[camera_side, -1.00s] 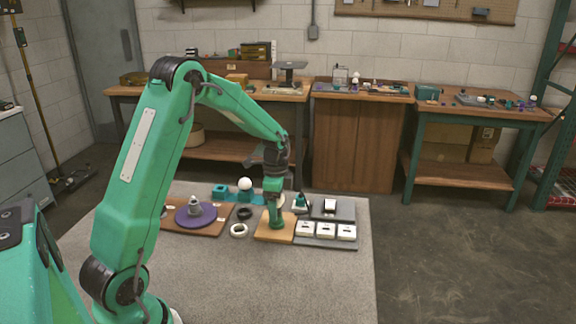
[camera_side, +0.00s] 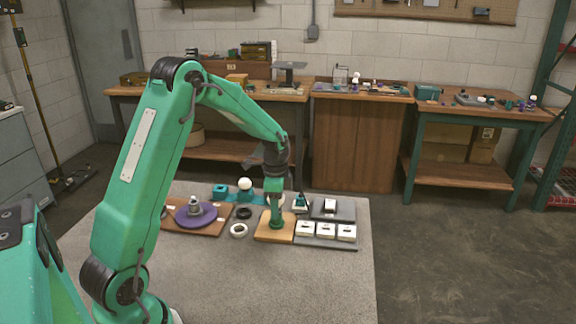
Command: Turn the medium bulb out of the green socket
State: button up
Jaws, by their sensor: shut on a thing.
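My gripper (camera_side: 275,207) points straight down over the green socket (camera_side: 277,225), which stands on a square wooden board (camera_side: 268,234). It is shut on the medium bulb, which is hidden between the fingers. I cannot tell from this view how deep the bulb sits in the socket.
A white round bulb (camera_side: 245,183) stands in a teal holder left of my gripper. A purple disc (camera_side: 195,214) with a grey fitting lies on a brown board. White blocks (camera_side: 325,230) sit on a grey tray at right. Dark and pale rings lie between. The mat's front is clear.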

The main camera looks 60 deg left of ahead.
jog(key=n, duration=0.4)
jog(key=shift+n, duration=1)
jog(key=shift+n, duration=0.3)
jog(key=n, duration=0.2)
jog(key=shift+r+n, duration=0.1)
jog(key=shift+n, duration=2.1)
jog(key=n, duration=0.4)
jog(key=shift+n, duration=0.3)
jog(key=shift+r+n, duration=0.1)
jog(key=shift+n, duration=1)
jog(key=shift+n, duration=0.3)
